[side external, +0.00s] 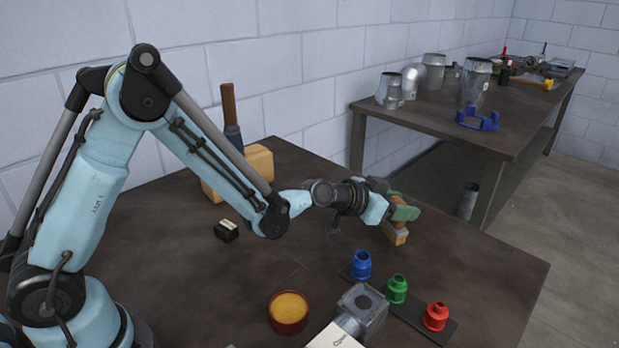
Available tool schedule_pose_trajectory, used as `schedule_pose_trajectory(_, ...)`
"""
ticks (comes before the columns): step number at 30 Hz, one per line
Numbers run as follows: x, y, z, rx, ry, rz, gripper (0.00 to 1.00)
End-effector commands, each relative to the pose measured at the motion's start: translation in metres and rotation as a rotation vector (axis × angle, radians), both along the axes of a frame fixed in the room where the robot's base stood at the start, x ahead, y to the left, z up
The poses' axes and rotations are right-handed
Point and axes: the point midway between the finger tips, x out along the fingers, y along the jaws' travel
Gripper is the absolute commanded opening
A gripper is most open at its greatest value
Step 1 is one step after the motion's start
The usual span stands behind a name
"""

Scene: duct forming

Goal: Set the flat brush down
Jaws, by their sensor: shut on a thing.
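My gripper (400,212), with green fingers, is in the side external view over the right part of the dark table (480,262). It is shut on the flat brush (396,233), a tan wooden piece with a pale lower end. The brush shows below the fingers, and a little brown shows above them. The fingers hide its middle. The lower end is close to the table top; I cannot tell whether it touches.
Blue (361,265), green (397,289) and red (436,316) fittings stand on a dark strip in front of the gripper. A round pot (288,312) and a grey metal block (362,304) are nearer. A wooden block (258,161) stands behind. The table's right end is bare.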

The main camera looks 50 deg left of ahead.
Motion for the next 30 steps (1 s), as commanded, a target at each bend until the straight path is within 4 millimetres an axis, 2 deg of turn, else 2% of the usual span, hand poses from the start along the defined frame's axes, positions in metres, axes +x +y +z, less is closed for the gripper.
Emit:
schedule_pose_trajectory(6,0.0,0.0,-0.023,0.0,-0.001,0.001,0.19)
schedule_pose_trajectory(19,0.0,0.0,-0.029,0.0,0.0,0.001,0.19)
schedule_pose_trajectory(20,0.0,0.0,-0.029,0.0,0.0,0.001,0.52)
schedule_pose_trajectory(21,0.0,0.0,-0.029,0.0,0.0,0.001,0.59)
schedule_pose_trajectory(25,0.0,0.0,-0.029,0.0,0.0,0.001,0.76)
schedule_pose_trajectory(30,0.0,0.0,-0.029,0.0,0.0,0.001,0.76)
